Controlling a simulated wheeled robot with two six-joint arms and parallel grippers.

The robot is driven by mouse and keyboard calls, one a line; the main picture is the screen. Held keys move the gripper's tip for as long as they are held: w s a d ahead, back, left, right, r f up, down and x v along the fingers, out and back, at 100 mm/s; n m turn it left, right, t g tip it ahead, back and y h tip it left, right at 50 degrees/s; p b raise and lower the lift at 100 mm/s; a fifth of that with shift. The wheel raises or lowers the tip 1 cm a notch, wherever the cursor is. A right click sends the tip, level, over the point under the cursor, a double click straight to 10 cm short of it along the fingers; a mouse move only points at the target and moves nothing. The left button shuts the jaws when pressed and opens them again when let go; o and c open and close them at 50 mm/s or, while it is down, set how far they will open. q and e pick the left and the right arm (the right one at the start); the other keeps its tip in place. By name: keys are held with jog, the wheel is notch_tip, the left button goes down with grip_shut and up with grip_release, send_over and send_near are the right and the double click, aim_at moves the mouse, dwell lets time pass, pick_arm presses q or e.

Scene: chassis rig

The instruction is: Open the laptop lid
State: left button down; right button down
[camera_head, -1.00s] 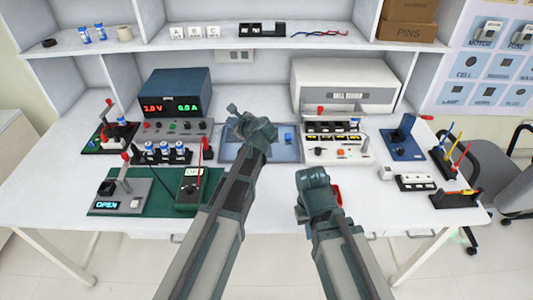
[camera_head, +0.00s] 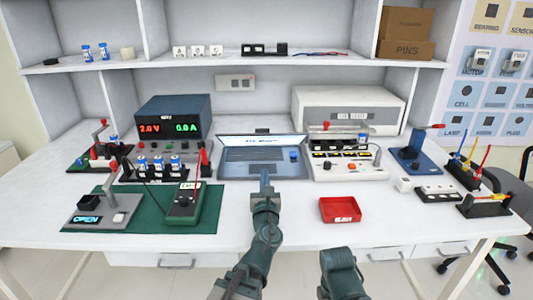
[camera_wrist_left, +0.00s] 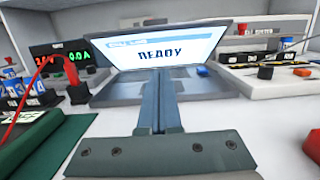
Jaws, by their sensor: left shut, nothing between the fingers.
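The laptop (camera_head: 236,168) sits at the back middle of the table with its lid raised. Its lit screen (camera_head: 285,142) leans well back in the head view. In the left wrist view the screen (camera_wrist_left: 205,48) reads READY above the grey keyboard base (camera_wrist_left: 115,92). My left gripper (camera_head: 264,173) is shut and empty, with its fingers pointing forward at the laptop's front edge. In the left wrist view the shut fingers (camera_wrist_left: 158,82) overlap the middle of the base; I cannot tell if they touch it. Part of my right arm shows at the bottom; its fingers do not show.
A power supply (camera_head: 173,118) stands behind left and a white instrument (camera_head: 345,97) behind right. A green mat (camera_head: 150,222) lies front left, a red tray (camera_head: 340,210) right of my left gripper. A control panel (camera_head: 350,172) borders the laptop's right. Bare table lies before the laptop.

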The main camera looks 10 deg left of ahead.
pick_arm(q)
jog(key=p, duration=0.2)
send_near(263, 136)
jog(key=w, duration=0.1)
jog(key=w+f, duration=0.1)
jog(key=w, duration=0.1)
jog(key=w+a+f, duration=0.1)
jog(key=shift+w+f, duration=0.15)
jog(key=shift+w, duration=0.05)
jog(key=r+p, duration=0.1)
jog(key=w+r+p, duration=0.1)
jog(key=shift+a+r, duration=0.2)
jog(key=shift+r, duration=0.1)
jog(key=shift+w+r+p, duration=0.15)
jog(key=shift+r+p, duration=0.05)
jog(key=shift+p, duration=0.1)
